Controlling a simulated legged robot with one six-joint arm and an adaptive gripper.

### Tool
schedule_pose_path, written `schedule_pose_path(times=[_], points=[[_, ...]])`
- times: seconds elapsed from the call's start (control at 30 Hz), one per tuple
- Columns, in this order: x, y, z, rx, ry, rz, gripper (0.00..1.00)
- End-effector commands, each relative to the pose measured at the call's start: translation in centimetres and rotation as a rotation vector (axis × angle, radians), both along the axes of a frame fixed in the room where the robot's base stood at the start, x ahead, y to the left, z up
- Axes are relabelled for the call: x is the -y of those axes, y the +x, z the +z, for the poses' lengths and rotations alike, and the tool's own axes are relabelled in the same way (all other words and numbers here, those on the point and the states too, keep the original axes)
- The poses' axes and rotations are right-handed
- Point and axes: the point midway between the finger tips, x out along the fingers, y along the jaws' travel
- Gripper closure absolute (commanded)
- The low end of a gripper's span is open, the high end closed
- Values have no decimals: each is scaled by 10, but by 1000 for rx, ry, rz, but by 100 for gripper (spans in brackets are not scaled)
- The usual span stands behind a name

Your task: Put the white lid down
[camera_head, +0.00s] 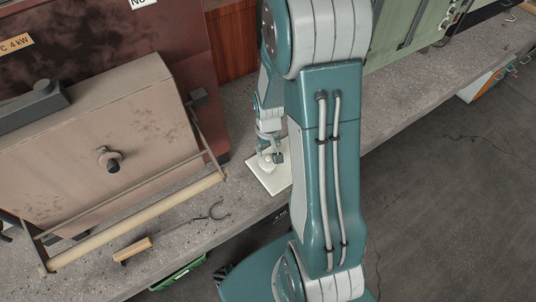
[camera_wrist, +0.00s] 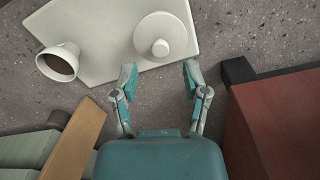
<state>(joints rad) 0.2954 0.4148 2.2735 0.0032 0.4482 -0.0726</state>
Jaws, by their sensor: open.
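The white lid (camera_wrist: 160,37) is round with a knob in its middle. In the wrist view it lies on a pale square board (camera_wrist: 100,40), near the board's edge. My gripper (camera_wrist: 160,77) is open, its two fingertips apart and nothing between them. The fingertips show just below the lid in the picture, and the knob lies between their lines. In the head view my gripper (camera_head: 269,156) is low over the board (camera_head: 272,184), partly behind my arm. The lid is hard to make out there.
A white cup (camera_wrist: 58,62) with a brown inside is at the board's left edge. A furnace-like box (camera_head: 105,130) with a front bar fills the bench's left side. A wooden-handled tool (camera_head: 135,250) lies near the bench's front edge. A dark red block (camera_wrist: 280,115) is right of my gripper.

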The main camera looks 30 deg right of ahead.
Motion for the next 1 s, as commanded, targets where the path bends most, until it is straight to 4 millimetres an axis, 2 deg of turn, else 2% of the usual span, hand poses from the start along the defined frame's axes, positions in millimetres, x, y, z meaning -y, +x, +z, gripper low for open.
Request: schedule_pose_path(times=[0.03, 0.3, 0.6, 0.67, 0.77, 1.0], points=[[0, 1, 11, 6, -2, 0, 41], [0, 1, 60, 4, -1, 0, 41], [-3, 0, 90, 13, -4, 5, 41], [-8, -2, 101, 33, -10, 15, 41], [-21, -8, 131, 85, -23, 39, 41], [-57, -37, 198, 221, -48, 105, 41]])
